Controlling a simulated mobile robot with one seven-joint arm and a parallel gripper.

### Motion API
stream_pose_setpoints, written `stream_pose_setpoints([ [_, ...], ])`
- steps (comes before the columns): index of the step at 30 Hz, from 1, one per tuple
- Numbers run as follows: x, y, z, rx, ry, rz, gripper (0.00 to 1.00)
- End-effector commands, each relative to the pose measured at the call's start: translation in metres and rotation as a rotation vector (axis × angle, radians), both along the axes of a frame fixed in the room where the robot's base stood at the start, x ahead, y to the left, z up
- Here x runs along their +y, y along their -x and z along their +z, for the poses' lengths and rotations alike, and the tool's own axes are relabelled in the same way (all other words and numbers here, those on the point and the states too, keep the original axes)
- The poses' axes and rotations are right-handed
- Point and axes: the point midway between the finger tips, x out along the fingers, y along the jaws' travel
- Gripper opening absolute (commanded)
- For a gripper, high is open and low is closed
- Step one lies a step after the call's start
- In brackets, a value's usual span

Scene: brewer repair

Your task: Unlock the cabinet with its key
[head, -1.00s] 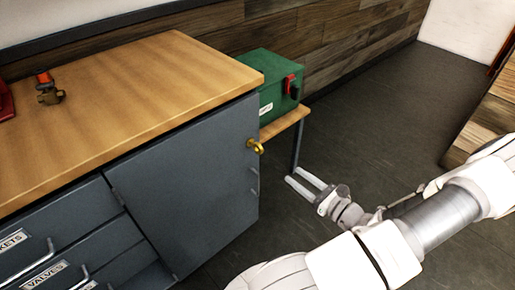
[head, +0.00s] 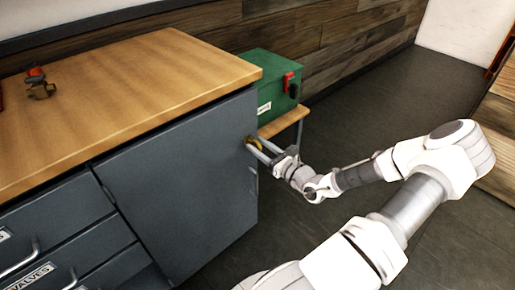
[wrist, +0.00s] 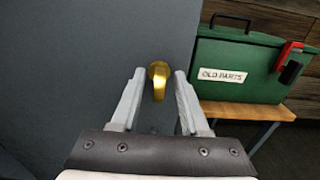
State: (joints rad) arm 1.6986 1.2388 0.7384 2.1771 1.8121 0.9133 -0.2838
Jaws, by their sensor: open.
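The grey cabinet door (head: 185,185) is closed beneath the wooden worktop. A brass key (wrist: 158,76) sits at the door's right side, its bow standing out from the door face. In the head view the key (head: 254,142) is partly hidden by my gripper. My gripper (head: 254,147) is at the key, in front of the door. In the wrist view my gripper (wrist: 158,76) is open, with one finger on either side of the key and gaps visible beside it. The lock behind the key is hidden.
A green box (wrist: 240,70) labelled "OLD PARTS" with a red latch stands on a small wooden table (head: 290,120) right of the cabinet. Drawers with handles are at lower left. The floor at right is clear.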

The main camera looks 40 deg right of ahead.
Motion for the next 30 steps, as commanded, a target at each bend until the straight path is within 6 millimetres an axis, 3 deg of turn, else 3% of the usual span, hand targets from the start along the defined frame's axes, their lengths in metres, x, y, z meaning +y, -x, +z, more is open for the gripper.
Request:
stream_pose_setpoints([
  [11,0.0010,-0.0077,0.0005,0.000,0.000,0.001,0.45],
  [19,0.0010,-0.0074,0.0004,0.000,0.000,0.001,0.00],
  [30,0.0010,-0.0073,0.0011,0.000,-0.005,0.001,0.00],
])
